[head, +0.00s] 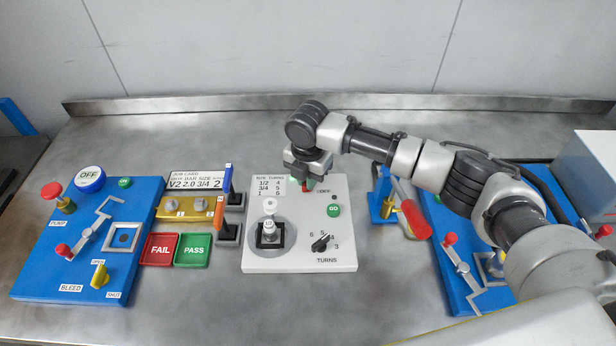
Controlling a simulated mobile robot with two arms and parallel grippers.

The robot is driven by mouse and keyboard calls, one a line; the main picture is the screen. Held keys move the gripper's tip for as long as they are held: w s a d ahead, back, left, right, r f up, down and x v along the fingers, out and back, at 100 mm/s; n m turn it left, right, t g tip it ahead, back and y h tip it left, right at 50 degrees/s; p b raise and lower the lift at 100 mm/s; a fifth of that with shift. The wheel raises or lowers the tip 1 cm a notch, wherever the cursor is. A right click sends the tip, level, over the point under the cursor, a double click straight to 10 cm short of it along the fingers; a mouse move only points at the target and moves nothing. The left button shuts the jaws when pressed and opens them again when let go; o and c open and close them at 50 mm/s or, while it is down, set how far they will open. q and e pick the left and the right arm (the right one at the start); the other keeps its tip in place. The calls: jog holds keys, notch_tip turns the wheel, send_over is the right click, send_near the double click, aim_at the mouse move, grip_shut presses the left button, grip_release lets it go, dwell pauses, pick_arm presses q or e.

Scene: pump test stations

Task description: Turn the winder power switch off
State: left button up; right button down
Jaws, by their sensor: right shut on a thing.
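The winder is the white panel (290,259) in the middle of the bench. It has a black TURNS knob (320,243), a green GO button (334,211), and a spindle with white parts (269,228) in a grey round base. The power switch is at its top edge by a small OFF label. My right gripper (308,182) reaches down over this spot and is shut on the switch. My left gripper is not in view.
A blue pump station (139,214) stands at left. Red FAIL (160,249) and green PASS (193,250) trays, a job card (195,181) and small tools stand between it and the winder. Another blue station (455,290) and a red-handled tool (413,217) lie at right beneath my right arm.

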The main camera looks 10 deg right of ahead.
jog(key=shift+r+m+p, duration=0.2)
jog(key=shift+m+p, duration=0.5)
jog(key=shift+p, duration=0.25)
jog(key=m+p, duration=0.7)
jog(key=m, duration=0.1)
jog(key=shift+p, duration=0.3)
jog(key=shift+f+m+p, duration=0.15)
jog(key=shift+m+p, duration=0.5)
jog(key=shift+m, duration=0.65)
jog(key=c, duration=1.2)
grip_release()
